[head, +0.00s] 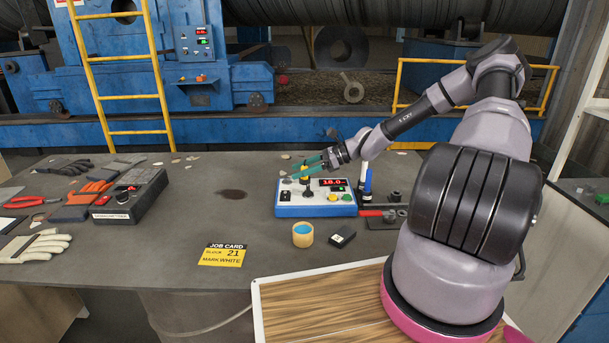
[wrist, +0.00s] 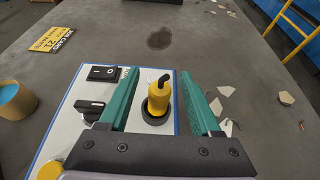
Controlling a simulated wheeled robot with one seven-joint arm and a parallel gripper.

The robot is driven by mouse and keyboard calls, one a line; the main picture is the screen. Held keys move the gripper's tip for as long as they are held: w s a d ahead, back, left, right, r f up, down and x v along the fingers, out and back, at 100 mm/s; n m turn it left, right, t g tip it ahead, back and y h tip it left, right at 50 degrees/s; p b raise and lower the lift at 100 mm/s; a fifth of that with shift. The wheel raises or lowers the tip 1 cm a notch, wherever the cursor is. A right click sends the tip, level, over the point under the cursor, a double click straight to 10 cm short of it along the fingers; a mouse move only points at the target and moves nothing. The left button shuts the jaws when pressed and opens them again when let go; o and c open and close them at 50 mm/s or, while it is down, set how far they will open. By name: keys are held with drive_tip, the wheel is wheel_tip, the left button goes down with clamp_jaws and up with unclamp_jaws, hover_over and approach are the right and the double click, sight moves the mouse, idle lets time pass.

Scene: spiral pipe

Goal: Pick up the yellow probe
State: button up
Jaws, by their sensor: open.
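The yellow probe (wrist: 159,98) stands upright in a black ring on the white-topped, blue-edged control box (wrist: 70,125). In the head view the probe (head: 305,179) shows small at the left part of the box (head: 315,211), partly behind my fingers. My gripper (wrist: 160,73) is open, with one green finger on each side of the probe in the wrist view. Gaps show between the probe and both fingers. In the head view my gripper (head: 298,171) hangs over the box, reaching in from the right.
A black device (head: 130,195) and gloves lie left.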

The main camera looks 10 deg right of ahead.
drive_tip(key=shift+x, duration=0.9)
clamp_jaws()
drive_tip(key=shift+r, duration=0.1)
